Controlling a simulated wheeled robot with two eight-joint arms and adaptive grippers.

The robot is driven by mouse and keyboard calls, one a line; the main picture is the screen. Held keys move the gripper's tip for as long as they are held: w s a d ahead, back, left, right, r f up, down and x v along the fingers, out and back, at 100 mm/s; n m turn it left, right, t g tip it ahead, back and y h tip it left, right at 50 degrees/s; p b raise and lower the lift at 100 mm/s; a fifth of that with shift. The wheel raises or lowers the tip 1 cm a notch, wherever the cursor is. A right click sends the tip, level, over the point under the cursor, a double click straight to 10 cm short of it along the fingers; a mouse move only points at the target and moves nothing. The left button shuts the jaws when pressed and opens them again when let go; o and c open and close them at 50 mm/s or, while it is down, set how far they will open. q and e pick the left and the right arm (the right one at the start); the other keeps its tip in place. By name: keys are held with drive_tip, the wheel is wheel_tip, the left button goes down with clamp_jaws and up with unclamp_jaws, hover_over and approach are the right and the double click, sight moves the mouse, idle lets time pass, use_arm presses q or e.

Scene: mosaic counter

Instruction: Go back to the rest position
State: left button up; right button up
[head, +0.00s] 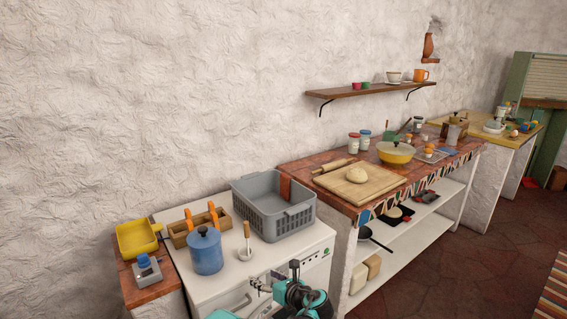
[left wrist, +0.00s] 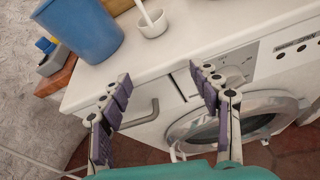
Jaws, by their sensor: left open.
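My left gripper (head: 274,279) is at the bottom of the head view, in front of the white washing machine (head: 262,268). In the left wrist view its two purple-padded fingers (left wrist: 161,82) are spread apart with nothing between them. The machine's front, handle and round door (left wrist: 238,122) lie beyond the fingers. My right gripper is not in view.
On the machine stand a blue canister (head: 206,252), a grey basket (head: 273,207), a wooden box (head: 198,228) and a small white mortar (head: 247,253). A yellow tray (head: 138,238) is at left. The mosaic counter (head: 300,165) with a dough board (head: 360,187) stands right. Floor at right is open.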

use_arm(q)
drive_tip(key=s+a+r+n+g+h, duration=0.2)
drive_tip(key=s+a+r+n, duration=0.2)
drive_tip(key=s+a+n, duration=0.3)
drive_tip(key=s+a+r+n+g+h, duration=0.2)
drive_tip(key=s+a+r+n, duration=0.25)
drive_tip(key=s+n, duration=0.45)
drive_tip(key=s+f+n+h, duration=0.2)
drive_tip(key=s+n+h, duration=0.2)
drive_tip(key=s+n, duration=1.1)
drive_tip(key=s, duration=0.2)
drive_tip(key=shift+s+a+f+h, duration=0.2)
drive_tip(key=shift+s+a+h, duration=0.1)
drive_tip(key=shift+s, duration=0.1)
